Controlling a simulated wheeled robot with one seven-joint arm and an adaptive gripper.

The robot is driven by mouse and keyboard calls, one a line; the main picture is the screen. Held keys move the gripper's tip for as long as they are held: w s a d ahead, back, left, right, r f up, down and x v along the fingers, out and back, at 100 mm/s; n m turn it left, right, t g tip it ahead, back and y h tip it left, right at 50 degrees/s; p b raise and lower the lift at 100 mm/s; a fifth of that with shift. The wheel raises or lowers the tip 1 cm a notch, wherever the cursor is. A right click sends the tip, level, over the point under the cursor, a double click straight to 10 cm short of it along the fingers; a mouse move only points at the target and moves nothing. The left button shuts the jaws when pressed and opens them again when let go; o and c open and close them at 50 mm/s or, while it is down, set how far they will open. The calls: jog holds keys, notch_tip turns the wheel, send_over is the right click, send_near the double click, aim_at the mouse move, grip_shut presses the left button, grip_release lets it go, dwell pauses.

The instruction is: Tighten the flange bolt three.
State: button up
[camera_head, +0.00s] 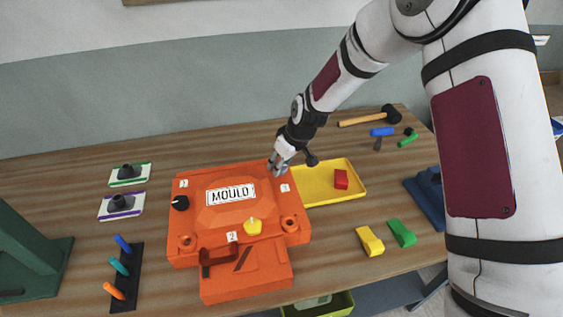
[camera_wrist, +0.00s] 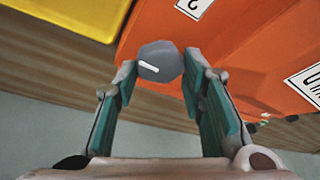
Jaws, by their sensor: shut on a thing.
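The orange mould (camera_head: 190,228) sits on the wooden table, with a MOULD plate on its lid. My gripper (camera_head: 278,164) is at its back right corner, beside a small numbered label (camera_head: 285,188) too small to read surely. In the wrist view, my gripper (camera_wrist: 160,70) has its two fingers closed on the sides of a grey bolt head (camera_wrist: 160,57) with a white mark. The bolt's shank is hidden. A black knob (camera_head: 180,203) is by the left label and a yellow knob (camera_head: 252,227) is by the front label marked 2.
A yellow tray (camera_head: 325,195) holding a red block (camera_head: 341,179) lies right of the mould. Yellow (camera_head: 369,242) and green (camera_head: 402,233) blocks lie in front of it. A mallet (camera_head: 370,117) lies behind. Coloured-handled tools in a black rack (camera_head: 128,285) stand left.

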jog(key=m+h, duration=0.1)
jog(key=m, duration=0.1)
jog(key=m+t+h+p, duration=0.1)
jog(key=m, duration=0.2)
jog(key=shift+s+a, duration=0.1)
jog(key=shift+a, duration=0.1)
jog(key=shift+m+h+p, duration=0.6)
jog(key=shift+m, duration=1.3)
jog(key=o, duration=1.1)
jog(key=shift+o, duration=0.2)
jog(key=v, duration=0.8)
jog(key=shift+f, duration=0.1)
